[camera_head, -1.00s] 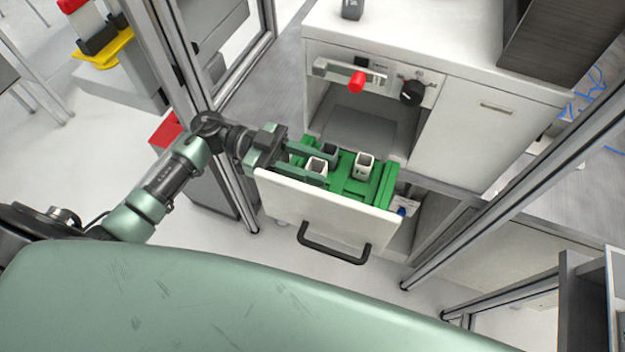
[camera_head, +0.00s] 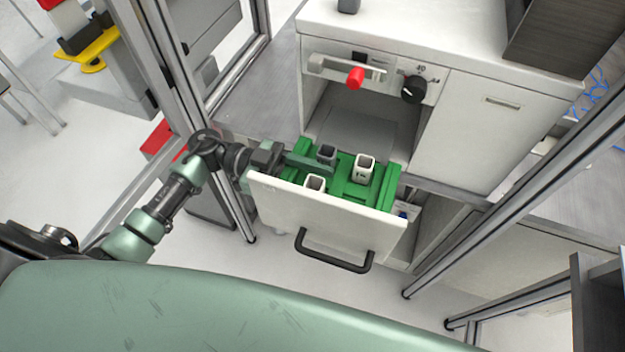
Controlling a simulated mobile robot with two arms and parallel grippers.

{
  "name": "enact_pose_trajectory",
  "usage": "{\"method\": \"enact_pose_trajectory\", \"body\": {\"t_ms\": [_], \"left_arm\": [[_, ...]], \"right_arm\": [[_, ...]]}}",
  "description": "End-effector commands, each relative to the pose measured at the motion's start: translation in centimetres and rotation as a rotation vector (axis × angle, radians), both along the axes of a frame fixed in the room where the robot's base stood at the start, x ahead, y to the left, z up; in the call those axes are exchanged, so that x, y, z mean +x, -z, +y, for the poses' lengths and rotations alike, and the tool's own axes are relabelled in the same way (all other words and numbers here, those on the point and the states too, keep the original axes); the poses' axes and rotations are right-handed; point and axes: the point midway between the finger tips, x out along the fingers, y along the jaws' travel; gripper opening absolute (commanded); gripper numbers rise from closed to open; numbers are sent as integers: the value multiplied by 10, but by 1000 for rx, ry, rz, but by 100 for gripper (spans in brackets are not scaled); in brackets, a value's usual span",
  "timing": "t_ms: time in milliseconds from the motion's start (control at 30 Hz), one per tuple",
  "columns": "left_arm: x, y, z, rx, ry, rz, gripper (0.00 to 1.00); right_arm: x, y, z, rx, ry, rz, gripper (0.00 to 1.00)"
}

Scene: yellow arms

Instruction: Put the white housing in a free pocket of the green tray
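The green tray (camera_head: 385,190) sits in the pulled-out drawer. A white housing (camera_head: 315,184) stands upright at the tray's front left, its lower part hidden by the drawer front. A second white housing (camera_head: 364,169) stands upright right of centre, and a dark grey housing (camera_head: 326,154) stands at the back. My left gripper (camera_head: 326,168) reaches in from the left over the tray, between the front white housing and the dark grey one. It appears apart from the front white housing. Only one finger shows clearly, so its opening cannot be told. My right gripper is not in view.
The white drawer front (camera_head: 330,215) with a black handle (camera_head: 333,252) stands before the tray. Above is a white cabinet (camera_head: 500,125) with a red knob (camera_head: 355,78) and a black dial (camera_head: 412,89). A metal post (camera_head: 235,195) stands close to my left arm.

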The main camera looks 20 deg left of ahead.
Motion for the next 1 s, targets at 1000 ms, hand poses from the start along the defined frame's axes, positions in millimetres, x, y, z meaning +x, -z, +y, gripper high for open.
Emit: {"method": "enact_pose_trajectory", "body": {"t_ms": [1000], "left_arm": [[3, -5, 75, 0, 1, -2, 54]], "right_arm": [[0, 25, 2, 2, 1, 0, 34]]}}
